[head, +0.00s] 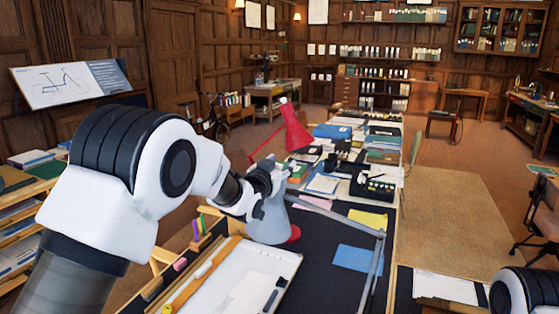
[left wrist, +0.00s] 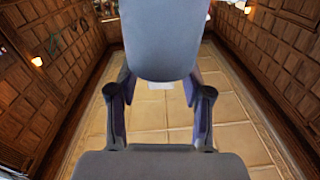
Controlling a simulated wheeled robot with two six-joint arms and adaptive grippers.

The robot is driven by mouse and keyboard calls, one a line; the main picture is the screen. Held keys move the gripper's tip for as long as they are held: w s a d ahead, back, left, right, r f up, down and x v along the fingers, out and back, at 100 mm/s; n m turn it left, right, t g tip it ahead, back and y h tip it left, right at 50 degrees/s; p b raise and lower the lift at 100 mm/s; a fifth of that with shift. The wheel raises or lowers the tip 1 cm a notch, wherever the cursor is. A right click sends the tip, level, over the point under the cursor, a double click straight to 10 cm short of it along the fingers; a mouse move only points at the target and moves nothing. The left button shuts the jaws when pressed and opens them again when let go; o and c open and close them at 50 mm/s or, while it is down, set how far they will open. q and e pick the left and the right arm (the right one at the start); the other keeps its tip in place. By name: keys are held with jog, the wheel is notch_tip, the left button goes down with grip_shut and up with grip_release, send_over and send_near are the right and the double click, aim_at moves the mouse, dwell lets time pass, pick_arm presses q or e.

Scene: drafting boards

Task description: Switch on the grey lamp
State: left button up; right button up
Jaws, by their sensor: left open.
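The grey lamp (head: 268,220) is on the dark desk in the head view, its cone-shaped shade facing down and its jointed arm running right and then down toward the front. I see no glow under the shade, and I cannot make out a switch. My right gripper is out of view.
A red lamp (head: 294,128) stands behind the grey one. A white drawing board (head: 235,282) lies in front. A blue sheet (head: 352,258), a yellow sheet (head: 368,218) and a black organiser (head: 372,186) lie to the right. Papers and books crowd the desk's far part.

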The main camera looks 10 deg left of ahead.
pick_arm(q)
jog(key=shift+w+a+f, duration=0.1)
jog(key=shift+a, duration=0.05)
jog(key=shift+s, duration=0.3)
grip_shut()
jog(key=shift+w, duration=0.1)
